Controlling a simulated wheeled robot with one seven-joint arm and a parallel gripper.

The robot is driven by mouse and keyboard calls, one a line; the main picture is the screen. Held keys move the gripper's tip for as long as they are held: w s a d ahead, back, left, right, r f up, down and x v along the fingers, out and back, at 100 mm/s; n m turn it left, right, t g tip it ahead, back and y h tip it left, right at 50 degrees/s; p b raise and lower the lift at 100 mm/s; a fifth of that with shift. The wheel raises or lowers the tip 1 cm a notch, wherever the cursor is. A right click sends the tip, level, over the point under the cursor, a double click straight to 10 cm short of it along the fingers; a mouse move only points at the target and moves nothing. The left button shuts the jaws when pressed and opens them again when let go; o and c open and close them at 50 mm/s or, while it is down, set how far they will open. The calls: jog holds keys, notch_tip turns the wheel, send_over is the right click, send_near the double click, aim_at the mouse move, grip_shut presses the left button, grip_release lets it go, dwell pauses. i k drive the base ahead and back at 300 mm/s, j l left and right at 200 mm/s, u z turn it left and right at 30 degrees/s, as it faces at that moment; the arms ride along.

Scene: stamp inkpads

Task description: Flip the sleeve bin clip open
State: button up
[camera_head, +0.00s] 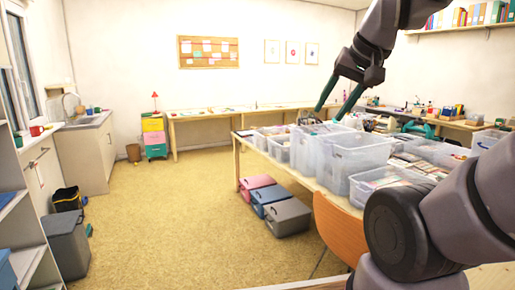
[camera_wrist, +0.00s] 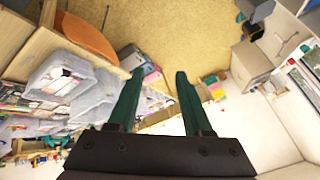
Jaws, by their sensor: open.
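Several clear plastic bins stand on the wooden table (camera_head: 335,197), among them a large one (camera_head: 342,160) in the middle and a lower one (camera_head: 368,188) at the front right. I cannot tell which is the sleeve bin, and no clip is clear enough to make out. My gripper (camera_head: 328,113) hangs above the bins at the table's left part, fingers pointing down-left. In the wrist view my gripper (camera_wrist: 160,72) is open, with nothing between its teal fingers. Clear bins (camera_wrist: 60,82) show to the left of the fingers there.
Pink (camera_head: 256,182), blue (camera_head: 272,194) and grey (camera_head: 288,217) boxes sit on the floor by the table. An orange chair (camera_head: 340,235) stands at its front edge. The floor (camera_head: 170,220) to the left is mostly open. A grey bin (camera_head: 66,245) stands at the far left.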

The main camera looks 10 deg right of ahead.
aim_at(296, 131)
jog(key=i+j+z, duration=0.2)
jog(key=i+z, duration=0.25)
jog(key=i+j+z, duration=0.25)
jog(key=i+j, duration=1.65)
jog(key=i+l, duration=0.05)
jog(key=i, duration=0.05)
